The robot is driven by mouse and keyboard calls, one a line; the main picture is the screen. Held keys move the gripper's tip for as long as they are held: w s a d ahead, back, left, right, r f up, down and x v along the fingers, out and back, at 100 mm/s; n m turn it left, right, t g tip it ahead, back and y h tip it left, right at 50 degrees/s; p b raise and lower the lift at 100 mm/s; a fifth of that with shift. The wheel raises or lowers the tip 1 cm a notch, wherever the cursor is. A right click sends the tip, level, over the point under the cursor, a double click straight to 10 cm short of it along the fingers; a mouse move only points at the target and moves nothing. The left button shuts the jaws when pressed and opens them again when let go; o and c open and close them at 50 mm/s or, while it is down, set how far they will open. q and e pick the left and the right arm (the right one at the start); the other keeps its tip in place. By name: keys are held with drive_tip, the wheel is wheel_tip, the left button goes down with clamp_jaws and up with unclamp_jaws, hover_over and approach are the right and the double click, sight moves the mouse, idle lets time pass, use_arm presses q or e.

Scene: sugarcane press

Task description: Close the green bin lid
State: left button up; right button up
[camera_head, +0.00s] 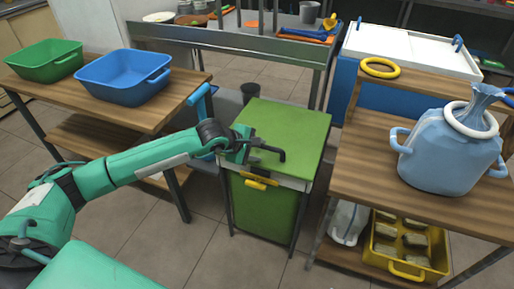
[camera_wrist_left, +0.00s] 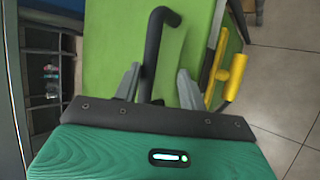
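The green bin (camera_head: 265,208) stands on the floor in the middle of the head view. Its green lid (camera_head: 290,128) lies flat across the top, with a pale band and a yellow handle (camera_head: 256,183) at the front. The yellow handle also shows in the left wrist view (camera_wrist_left: 235,78). My left gripper (camera_head: 250,150) is over the lid's front left part. In the left wrist view its two grey fingers (camera_wrist_left: 159,84) are apart, with a black bent bar (camera_wrist_left: 154,45) between them. Whether they touch the bar is unclear. My right gripper is not in view.
A wooden table at left holds a green tub (camera_head: 45,62) and a blue tub (camera_head: 124,78). Floor in front is clear.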

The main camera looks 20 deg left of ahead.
use_arm(q)
drive_tip(key=shift+s+a+f, duration=0.2)
drive_tip(key=shift+s+f, duration=0.2)
drive_tip(key=r+p+v, duration=0.1)
drive_tip(key=v, duration=1.2)
drive_tip(key=shift+r, duration=0.15)
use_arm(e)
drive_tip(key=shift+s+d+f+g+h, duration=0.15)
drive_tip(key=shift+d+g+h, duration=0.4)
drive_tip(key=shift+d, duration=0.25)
use_arm(q)
drive_tip(key=shift+w+d, duration=0.1)
drive_tip(key=shift+w, duration=0.1)
